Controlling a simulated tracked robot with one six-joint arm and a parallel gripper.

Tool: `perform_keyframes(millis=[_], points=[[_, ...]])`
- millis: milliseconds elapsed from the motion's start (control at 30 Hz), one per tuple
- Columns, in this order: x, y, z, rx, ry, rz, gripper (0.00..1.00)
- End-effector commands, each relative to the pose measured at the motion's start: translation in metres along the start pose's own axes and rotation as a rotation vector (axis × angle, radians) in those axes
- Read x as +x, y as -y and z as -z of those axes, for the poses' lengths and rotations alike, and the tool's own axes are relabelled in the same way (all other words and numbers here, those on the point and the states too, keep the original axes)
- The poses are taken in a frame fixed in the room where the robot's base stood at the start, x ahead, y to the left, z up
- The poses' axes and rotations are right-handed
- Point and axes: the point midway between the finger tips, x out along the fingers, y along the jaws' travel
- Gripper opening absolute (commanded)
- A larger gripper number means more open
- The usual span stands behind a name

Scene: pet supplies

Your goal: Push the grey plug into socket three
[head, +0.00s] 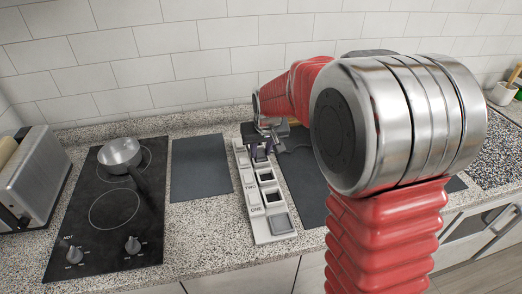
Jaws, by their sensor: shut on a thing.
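A long light-grey socket strip (262,228) lies on the counter, running away from me. The labels ONE and TWO show beside its nearer dark sockets. My gripper (260,147) is over the farther part of the strip, pointing down. It is shut on the grey plug (259,154), which shows only as a small dark-grey piece under the fingers. The gripper and plug cover the socket beyond TWO, and its label is too small to read. I cannot tell whether the plug is in that socket or just above it.
A black hob (90,225) with a metal pan (120,154) is at left, beside a toaster (35,180). Dark mats lie either side of the strip, the left one (201,165) bare. My red arm hides much of the counter at right. A tiled wall closes the back.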

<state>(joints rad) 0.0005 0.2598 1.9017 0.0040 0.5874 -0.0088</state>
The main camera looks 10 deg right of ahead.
Motion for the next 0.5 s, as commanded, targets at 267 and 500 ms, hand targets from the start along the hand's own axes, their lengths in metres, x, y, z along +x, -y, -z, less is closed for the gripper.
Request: perform_keyframes(millis=[267, 500], points=[[0.0008, 0.0000, -0.0004, 0.000, 0.000, 0.000, 0.36], [0.0007, 0.0000, -0.0003, 0.000, 0.000, 0.000, 0.49]])
